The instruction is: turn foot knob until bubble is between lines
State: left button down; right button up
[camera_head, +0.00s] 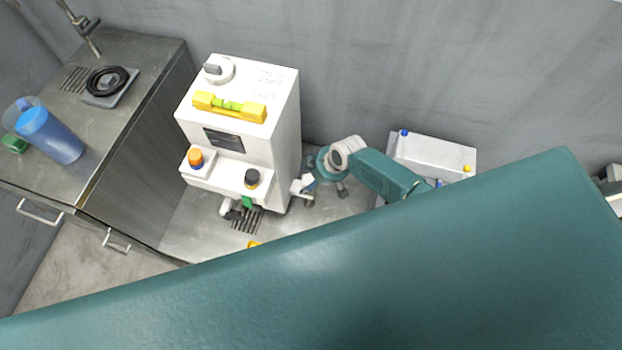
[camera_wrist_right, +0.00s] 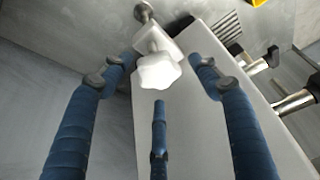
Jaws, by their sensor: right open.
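A yellow spirit level (camera_head: 247,109) with a green vial (camera_head: 228,105) lies on top of the white machine (camera_head: 272,150). The bubble and its lines are too small to make out. In the right wrist view, a white lobed foot knob (camera_wrist_right: 158,73) sits at the machine's foot. My right gripper (camera_wrist_right: 160,80) is open, its blue fingers spread on either side of the knob and a third finger below it, with no clear contact. In the head view, my right gripper (camera_head: 308,190) is low beside the machine's right side. My left gripper is out of view.
A steel bench (camera_head: 120,60) at the left carries a blue cup (camera_head: 52,137) and a black coil (camera_head: 106,80). A white box (camera_head: 435,152) stands behind my right arm. A large teal part of mine covers the foreground. A floor drain lies by the machine's front.

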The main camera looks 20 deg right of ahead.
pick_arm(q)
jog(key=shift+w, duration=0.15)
pick_arm(e)
jog(key=shift+w+f, duration=0.1)
jog(key=shift+f, duration=0.15)
jog(key=shift+a+r, duration=0.1)
jog(key=c, duration=1.1)
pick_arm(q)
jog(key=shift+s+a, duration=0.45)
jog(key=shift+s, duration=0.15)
